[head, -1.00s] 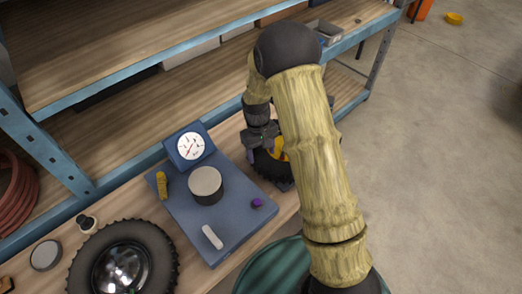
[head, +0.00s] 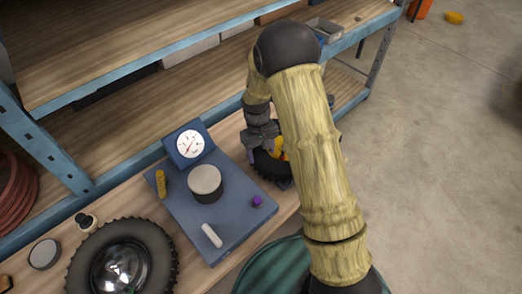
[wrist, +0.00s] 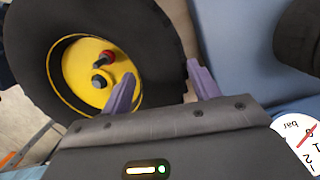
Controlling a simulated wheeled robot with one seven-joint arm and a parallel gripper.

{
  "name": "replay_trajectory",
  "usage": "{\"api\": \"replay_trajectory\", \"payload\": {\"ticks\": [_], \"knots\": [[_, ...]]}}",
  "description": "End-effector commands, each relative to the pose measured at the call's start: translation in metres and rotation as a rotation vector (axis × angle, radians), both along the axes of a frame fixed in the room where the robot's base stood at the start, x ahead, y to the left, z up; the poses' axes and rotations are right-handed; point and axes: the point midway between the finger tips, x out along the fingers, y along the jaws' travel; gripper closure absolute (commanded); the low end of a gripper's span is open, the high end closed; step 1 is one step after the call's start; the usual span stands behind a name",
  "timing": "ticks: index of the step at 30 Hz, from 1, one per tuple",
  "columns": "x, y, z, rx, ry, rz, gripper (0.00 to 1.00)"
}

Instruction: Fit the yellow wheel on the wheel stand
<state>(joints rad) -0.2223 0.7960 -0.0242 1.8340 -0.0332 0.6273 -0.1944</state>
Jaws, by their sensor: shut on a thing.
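The yellow wheel (wrist: 84,82) with its black tyre fills the upper left of the wrist view. A red-tipped post and a dark bolt-like piece show at its hub. In the head view the wheel (head: 277,144) is mostly hidden behind my arm, at the right end of the bench. My gripper (wrist: 160,80) is shut on the wheel, its purple fingers on either side of the tyre wall. I cannot pick out the wheel stand with certainty; a dark piece shows low beside the tyre in the head view, and whether the wheel is seated on anything is unclear.
A blue board (head: 228,223) with a pressure gauge (head: 190,144), a grey-topped black cylinder (head: 206,182) and small pieces lies left of the wheel. A big tyre (head: 122,262) lies at lower left. Blue-framed shelves stand behind; a green round thing (head: 270,268) is in front.

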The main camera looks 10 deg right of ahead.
Motion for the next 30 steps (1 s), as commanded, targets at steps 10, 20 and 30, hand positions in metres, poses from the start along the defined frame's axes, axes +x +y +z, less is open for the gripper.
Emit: {"api": "replay_trajectory", "payload": {"ticks": [10, 20, 30], "knots": [[0.0008, 0.0, -0.0065, 0.0, -0.002, 0.0, 0.82], [0.0008, 0.0, -0.0081, 0.0, -0.002, 0.0, 0.82], [0.0006, 0.0001, -0.0083, 0.0, -0.001, 0.0, 0.14]]}}
